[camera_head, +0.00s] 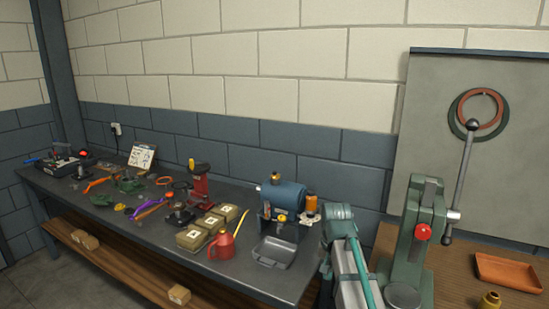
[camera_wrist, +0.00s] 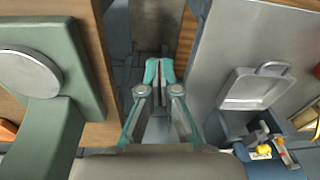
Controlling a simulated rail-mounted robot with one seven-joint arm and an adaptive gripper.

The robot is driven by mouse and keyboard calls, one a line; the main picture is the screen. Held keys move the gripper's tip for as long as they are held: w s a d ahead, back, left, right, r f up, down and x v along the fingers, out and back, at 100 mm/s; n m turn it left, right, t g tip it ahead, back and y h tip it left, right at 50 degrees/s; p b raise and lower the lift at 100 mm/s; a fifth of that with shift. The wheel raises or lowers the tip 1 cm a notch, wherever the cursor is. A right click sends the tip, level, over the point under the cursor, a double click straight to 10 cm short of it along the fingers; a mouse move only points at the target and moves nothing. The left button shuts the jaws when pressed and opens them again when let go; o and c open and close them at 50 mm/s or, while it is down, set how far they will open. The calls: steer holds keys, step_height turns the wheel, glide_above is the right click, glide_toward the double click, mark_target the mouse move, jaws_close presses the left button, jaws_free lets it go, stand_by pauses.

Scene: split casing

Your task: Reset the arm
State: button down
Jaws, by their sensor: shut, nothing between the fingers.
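In the wrist view my gripper (camera_wrist: 160,72) is shut and empty, its teal fingertips together. It points down over the gap between the grey bench on the right and the wooden bench with the green press on the left. It touches nothing that I can see. In the head view a grey and teal part of my arm stands between the two benches; the fingertips cannot be made out there.
The green press (camera_head: 412,235) with its long lever stands close right of my arm. A grey tray (camera_head: 274,252) and a blue machine (camera_head: 283,203) are close left. A red can (camera_head: 222,245) and several tan boxes lie farther left. An orange tray (camera_head: 508,272) is at right.

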steer(key=s+f+n+g, duration=0.1)
steer(key=s+f, duration=0.4)
steer(key=f, duration=0.5)
steer(key=s+f+n+g, duration=0.1)
steer(key=s+f, duration=0.4)
steer(key=f, duration=0.6)
steer(key=s+f+n, duration=0.1)
steer(key=s+f, duration=0.4)
steer(key=f, duration=0.5)
steer(key=s+f+g, duration=0.2)
steer(key=s+f, duration=0.3)
steer(key=s, duration=0.5)
steer(key=s+f+g, duration=0.2)
steer(key=s+f, duration=0.4)
steer(key=s, duration=0.5)
steer(key=s+f+n+g, duration=0.1)
steer(key=s+f, duration=0.4)
steer(key=s, duration=0.5)
steer(key=shift+s+f+g, duration=0.2)
steer(key=shift+f+g, duration=0.2)
steer(key=shift+g, duration=0.1)
